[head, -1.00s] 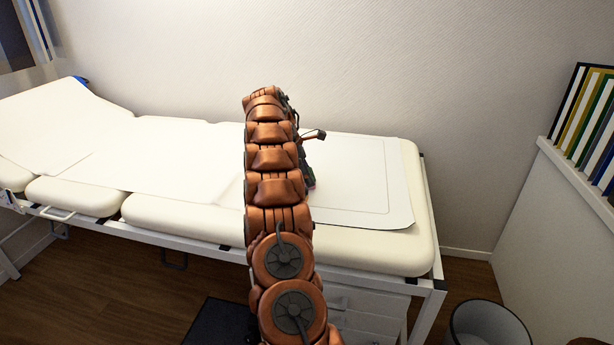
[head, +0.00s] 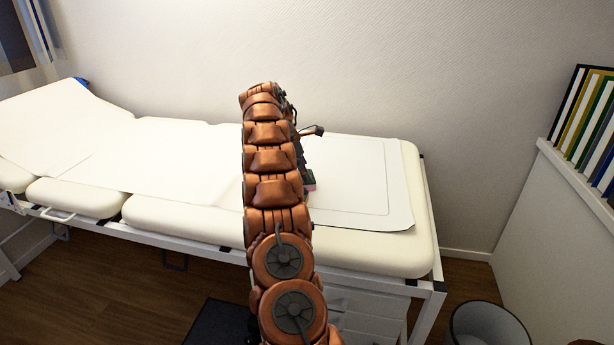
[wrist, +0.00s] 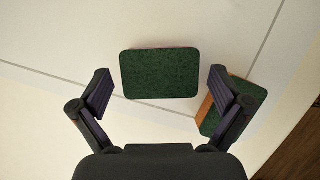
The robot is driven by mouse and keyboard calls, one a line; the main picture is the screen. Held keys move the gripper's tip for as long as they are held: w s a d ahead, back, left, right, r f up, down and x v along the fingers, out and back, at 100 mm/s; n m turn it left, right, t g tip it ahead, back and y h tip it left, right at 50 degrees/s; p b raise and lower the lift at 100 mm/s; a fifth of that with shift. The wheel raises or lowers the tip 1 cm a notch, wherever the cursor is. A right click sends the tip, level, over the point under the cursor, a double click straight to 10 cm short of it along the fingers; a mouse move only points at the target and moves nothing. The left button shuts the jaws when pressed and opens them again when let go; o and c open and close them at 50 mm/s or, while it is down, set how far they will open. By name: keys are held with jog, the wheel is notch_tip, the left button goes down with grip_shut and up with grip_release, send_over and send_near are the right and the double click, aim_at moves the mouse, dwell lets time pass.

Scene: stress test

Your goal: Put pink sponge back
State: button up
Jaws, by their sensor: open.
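In the wrist view, a sponge with a dark green scouring face up (wrist: 160,74) lies on the pale surface, just beyond and between my open fingertips. Its side colour barely shows there. A second green-topped sponge (wrist: 239,108) with an orange side lies to the right, partly behind the right finger. My gripper (wrist: 160,88) is open and empty above them. In the head view, a small pink side of a sponge (head: 310,187) shows beside my arm; the rest is hidden. I cannot tell for sure which wrist-view sponge it is.
The sponges are on a white padded couch (head: 424,245) with a thin outlined sheet (head: 350,175). A wall stands behind it. Binders (head: 590,120) stand on a ledge at right, and a bin (head: 488,325) is on the floor.

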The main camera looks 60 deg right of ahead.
jog(key=p+v, duration=0.1)
jog(key=v, duration=0.3)
jog(key=shift+r, duration=0.3)
jog(key=p+v, duration=0.4)
jog(key=v, duration=0.1)
jog(key=shift+w+a+r+p, duration=0.1)
jog(key=shift+w+r+p, duration=0.05)
jog(key=shift+p, duration=0.15)
